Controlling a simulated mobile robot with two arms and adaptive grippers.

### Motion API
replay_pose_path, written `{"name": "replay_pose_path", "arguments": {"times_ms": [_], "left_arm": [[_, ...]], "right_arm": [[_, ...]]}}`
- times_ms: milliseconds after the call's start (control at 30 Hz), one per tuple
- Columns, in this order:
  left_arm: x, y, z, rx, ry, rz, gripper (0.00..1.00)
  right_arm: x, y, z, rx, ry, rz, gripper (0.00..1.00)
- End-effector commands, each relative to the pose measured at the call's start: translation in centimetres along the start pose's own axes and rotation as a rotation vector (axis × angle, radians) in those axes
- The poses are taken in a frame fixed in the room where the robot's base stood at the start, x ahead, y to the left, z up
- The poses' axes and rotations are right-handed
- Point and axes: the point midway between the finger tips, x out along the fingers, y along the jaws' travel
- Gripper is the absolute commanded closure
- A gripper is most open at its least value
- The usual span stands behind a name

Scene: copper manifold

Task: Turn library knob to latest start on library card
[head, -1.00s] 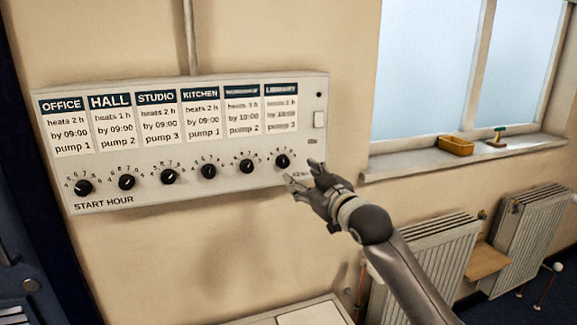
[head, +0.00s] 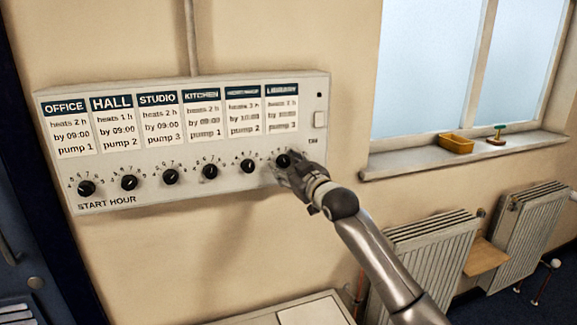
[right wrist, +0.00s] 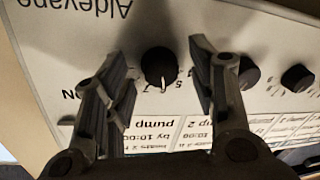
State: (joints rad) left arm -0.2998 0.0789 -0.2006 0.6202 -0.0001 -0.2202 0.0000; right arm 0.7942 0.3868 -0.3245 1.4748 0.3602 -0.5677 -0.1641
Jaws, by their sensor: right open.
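The library knob (head: 283,160) is the black knob at the right end of the row on the white control panel. The library card (head: 281,108) is above it; its small lines are blurred, seeming to read by 10:00 and pump 3. My right gripper (head: 288,172) is at the library knob, partly covering it from below. In the right wrist view the knob (right wrist: 159,66) lies between the two open fingers, with a gap on both sides. My left gripper is not in view.
Other knobs run to the left, the nearest being the fifth one (head: 248,166). A windowsill (head: 400,162) holds a yellow tray (head: 456,144). Radiators (head: 425,262) stand at the lower right.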

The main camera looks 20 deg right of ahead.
Motion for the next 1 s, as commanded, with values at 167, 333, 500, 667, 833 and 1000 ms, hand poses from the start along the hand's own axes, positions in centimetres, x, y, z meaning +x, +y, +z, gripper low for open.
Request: {"name": "replay_pose_path", "arguments": {"times_ms": [167, 333, 500, 667, 833, 1000], "left_arm": [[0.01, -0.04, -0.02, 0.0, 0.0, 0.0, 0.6], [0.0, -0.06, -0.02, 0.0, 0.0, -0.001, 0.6], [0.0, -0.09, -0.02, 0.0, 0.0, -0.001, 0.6], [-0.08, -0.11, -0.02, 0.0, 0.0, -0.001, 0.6], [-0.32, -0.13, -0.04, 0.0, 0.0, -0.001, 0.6], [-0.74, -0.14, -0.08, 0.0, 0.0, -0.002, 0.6]], "right_arm": [[-0.02, 0.0, 0.0, 0.0, 0.0, 0.0, 0.6], [-0.02, 0.0, 0.01, 0.0, 0.0, 0.0, 0.82], [-0.03, 0.0, 0.02, 0.001, 0.0, 0.0, 0.95], [-0.02, 0.0, 0.02, 0.018, 0.002, 0.001, 0.95], [0.0, -0.07, 0.03, 0.08, 0.01, 0.004, 0.95], [0.01, -0.1, 0.03, 0.194, 0.025, 0.01, 0.95]]}}
